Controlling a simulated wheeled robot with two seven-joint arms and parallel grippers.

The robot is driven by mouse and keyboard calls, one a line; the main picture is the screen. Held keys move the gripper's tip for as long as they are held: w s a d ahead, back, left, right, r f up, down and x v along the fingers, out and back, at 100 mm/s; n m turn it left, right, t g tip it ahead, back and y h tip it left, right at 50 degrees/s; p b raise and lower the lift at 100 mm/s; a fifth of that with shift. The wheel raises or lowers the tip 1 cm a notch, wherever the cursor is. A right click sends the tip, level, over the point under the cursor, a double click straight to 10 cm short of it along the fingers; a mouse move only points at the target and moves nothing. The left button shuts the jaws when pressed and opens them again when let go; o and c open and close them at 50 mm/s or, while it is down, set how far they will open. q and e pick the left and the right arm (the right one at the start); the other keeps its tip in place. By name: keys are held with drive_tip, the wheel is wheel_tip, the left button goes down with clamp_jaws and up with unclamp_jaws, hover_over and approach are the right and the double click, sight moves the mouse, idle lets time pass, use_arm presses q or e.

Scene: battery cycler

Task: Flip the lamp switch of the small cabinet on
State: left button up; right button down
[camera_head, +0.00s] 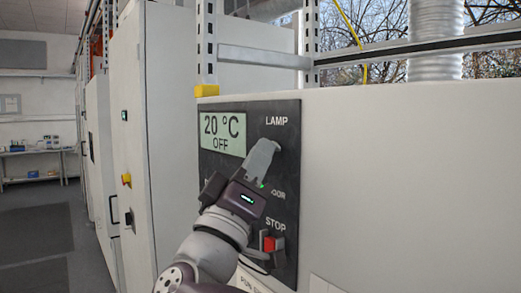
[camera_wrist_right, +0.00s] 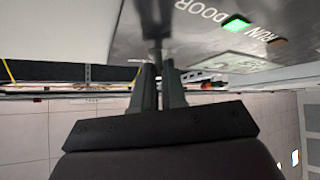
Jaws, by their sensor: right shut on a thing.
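The small cabinet (camera_head: 400,190) is white with a dark control panel (camera_head: 221,168) on its left part. The panel carries a LAMP label at top right, and the display (camera_head: 222,134) reads 20 °C and OFF. My right gripper (camera_head: 274,148) reaches up to the spot just below the LAMP label and covers the lamp switch there. In the right wrist view, the fingers (camera_wrist_right: 158,88) are shut on a dark, blurred lever (camera_wrist_right: 152,28), which seems to be the lamp switch. Its on or off position cannot be told. My left gripper is out of view.
A red STOP button (camera_head: 270,244) sits low on the panel, close to my right wrist. Tall cabinets (camera_head: 165,110) stand at left; floor is free beyond.

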wheel_tip(320, 180, up, 3)
drive_tip(key=m+g+p, duration=0.1)
drive_tip(key=g+p, duration=0.1)
drive_tip(key=p, duration=0.2)
drive_tip(key=m+g+p, duration=0.2)
drive_tip(key=g+p, duration=0.1)
drive_tip(key=p, duration=0.2)
drive_tip(key=shift+s+a+f+y, duration=0.1)
drive_tip(key=shift+a+y, duration=0.05)
drive_tip(key=shift+y, duration=0.25)
drive_tip(key=shift+m+g+y+p, duration=0.3)
drive_tip(key=shift+m+g+p, duration=0.3)
drive_tip(key=shift+g+p, duration=0.35)
drive_tip(key=c, duration=1.2)
unclamp_jaws()
drive_tip(key=shift+w+f, duration=0.15)
drive_tip(key=shift+w, duration=0.05)
